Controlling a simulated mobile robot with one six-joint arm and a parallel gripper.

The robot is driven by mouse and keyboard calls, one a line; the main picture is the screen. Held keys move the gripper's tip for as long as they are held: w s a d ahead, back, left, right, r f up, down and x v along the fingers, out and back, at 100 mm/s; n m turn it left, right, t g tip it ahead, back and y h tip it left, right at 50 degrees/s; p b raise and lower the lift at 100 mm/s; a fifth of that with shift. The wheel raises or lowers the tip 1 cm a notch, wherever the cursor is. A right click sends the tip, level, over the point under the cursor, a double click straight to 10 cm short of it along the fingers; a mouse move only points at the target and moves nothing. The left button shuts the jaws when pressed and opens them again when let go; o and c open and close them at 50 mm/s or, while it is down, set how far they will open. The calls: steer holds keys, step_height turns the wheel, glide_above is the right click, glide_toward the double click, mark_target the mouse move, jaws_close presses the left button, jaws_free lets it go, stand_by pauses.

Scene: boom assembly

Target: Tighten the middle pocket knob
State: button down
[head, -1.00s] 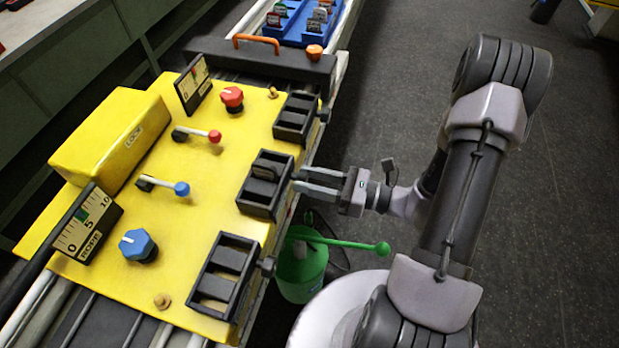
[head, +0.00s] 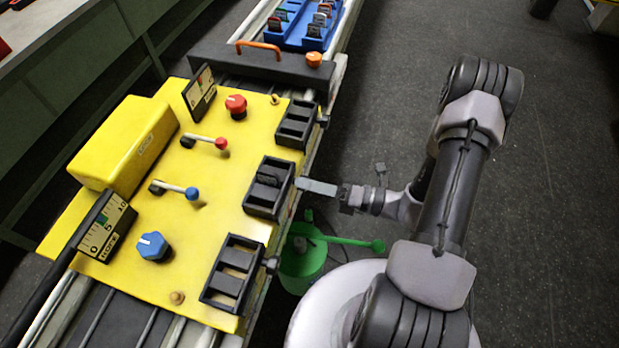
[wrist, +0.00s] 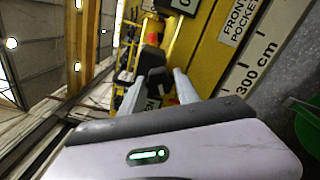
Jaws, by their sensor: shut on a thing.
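The middle pocket (head: 262,209) is a black frame on the right edge of the yellow panel (head: 215,215), with a dark piece standing in it. My gripper (head: 300,184) reaches it from the right, its fingers level with the pocket's outer side. The middle pocket knob is hidden behind the fingertips in the head view. In the wrist view, a dark knob (wrist: 153,78) sits between the two pale fingers of my gripper (wrist: 155,85), which are shut on it.
Black pockets stand on either side, the near one (head: 205,297) and the far one (head: 281,138). A green can with a long spout (head: 302,268) stands below the panel edge.

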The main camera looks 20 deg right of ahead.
steer(key=m+p, duration=0.6)
steer(key=m, duration=1.7)
steer(key=shift+m+p, duration=0.35)
steer(key=shift+m, duration=0.05)
stand_by(0.3)
steer(key=c, duration=0.9)
jaws_free()
